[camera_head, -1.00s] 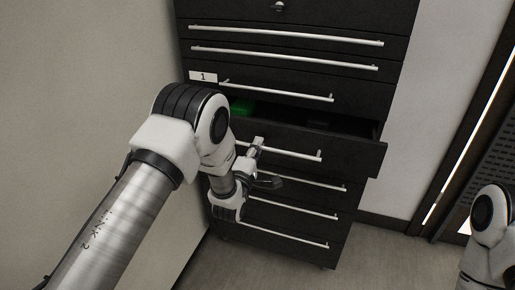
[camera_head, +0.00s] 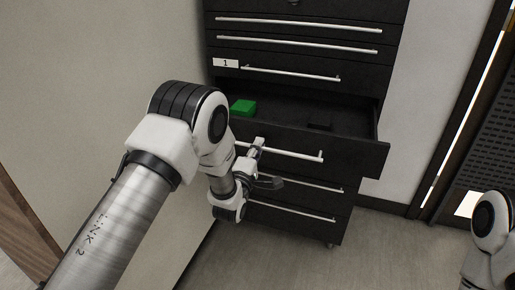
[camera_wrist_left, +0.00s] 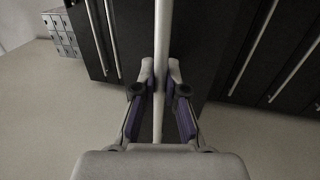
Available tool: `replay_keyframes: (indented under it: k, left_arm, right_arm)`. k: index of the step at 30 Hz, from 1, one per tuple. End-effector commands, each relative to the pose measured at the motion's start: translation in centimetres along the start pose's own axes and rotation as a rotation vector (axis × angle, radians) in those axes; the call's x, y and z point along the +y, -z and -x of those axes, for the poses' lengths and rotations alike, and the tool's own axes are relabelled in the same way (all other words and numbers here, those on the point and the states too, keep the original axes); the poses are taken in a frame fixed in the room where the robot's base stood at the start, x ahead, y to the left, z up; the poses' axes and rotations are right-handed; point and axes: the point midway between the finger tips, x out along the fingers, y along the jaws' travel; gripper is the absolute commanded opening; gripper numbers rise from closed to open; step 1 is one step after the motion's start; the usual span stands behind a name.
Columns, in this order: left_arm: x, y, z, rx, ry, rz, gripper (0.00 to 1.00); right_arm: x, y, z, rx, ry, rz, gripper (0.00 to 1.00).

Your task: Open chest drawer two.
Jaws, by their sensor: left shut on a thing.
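The black chest (camera_head: 300,80) stands against the wall with several drawers and long silver handles. One drawer (camera_head: 350,153) is pulled out, below the drawer beside the white label "1" (camera_head: 226,63). My left gripper (camera_head: 258,147) is at the left part of this open drawer's handle (camera_head: 300,154). In the left wrist view, the gripper (camera_wrist_left: 160,80) is shut on the handle bar (camera_wrist_left: 162,35), with a finger on each side. Inside the open drawer are a green block (camera_head: 243,107) and a dark item (camera_head: 320,126). My right arm shows at the right edge; its gripper is out of view.
Closed drawers lie above and below the open one. A pale wall (camera_head: 100,60) is close on the left. Grey floor (camera_head: 390,250) is clear in front and to the right. A dark perforated panel (camera_head: 490,155) is at the far right.

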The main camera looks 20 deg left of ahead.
Motion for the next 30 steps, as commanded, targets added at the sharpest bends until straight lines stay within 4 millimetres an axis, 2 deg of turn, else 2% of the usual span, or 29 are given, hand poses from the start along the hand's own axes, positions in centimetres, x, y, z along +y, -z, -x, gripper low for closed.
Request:
replay_keyframes:
  k: [5, 6, 8, 9, 17, 20, 23, 30]
  left_arm:
    - [0.0, 0.0, 0.0, -0.001, 0.000, 0.000, 0.00]
    - [0.0, 0.0, 0.0, -0.001, 0.001, 0.000, 0.14]
    - [0.0, 0.0, 0.0, -0.001, 0.001, 0.000, 0.35]
    - [0.0, 0.0, 0.0, -0.001, 0.000, 0.000, 0.37]
    - [0.0, 0.0, 0.0, 0.000, 0.000, 0.000, 0.37]
    - [-0.1, 0.0, 0.7, 0.000, 0.003, 0.000, 0.37]
    - [-0.1, 0.0, 2.3, 0.000, 0.003, 0.000, 0.37]
    - [-0.2, 0.0, 8.4, 0.000, 0.005, 0.000, 0.37]
  right_arm:
    - [0.0, 0.0, 0.0, 0.000, 0.000, 0.000, 0.40]
    - [0.0, 0.0, 0.0, 0.000, 0.000, 0.000, 0.40]
    - [0.0, 0.0, 0.0, 0.000, 0.000, 0.000, 0.40]
    - [0.0, 0.0, 0.0, 0.000, 0.000, 0.000, 0.40]
    - [0.0, 0.0, 0.0, 0.000, 0.000, 0.000, 0.40]
    - [0.0, 0.0, 0.0, 0.000, 0.000, 0.000, 0.40]
    - [0.0, 0.0, 0.0, 0.000, 0.000, 0.000, 0.40]
    - [0.0, 0.0, 0.0, 0.000, 0.000, 0.000, 0.40]
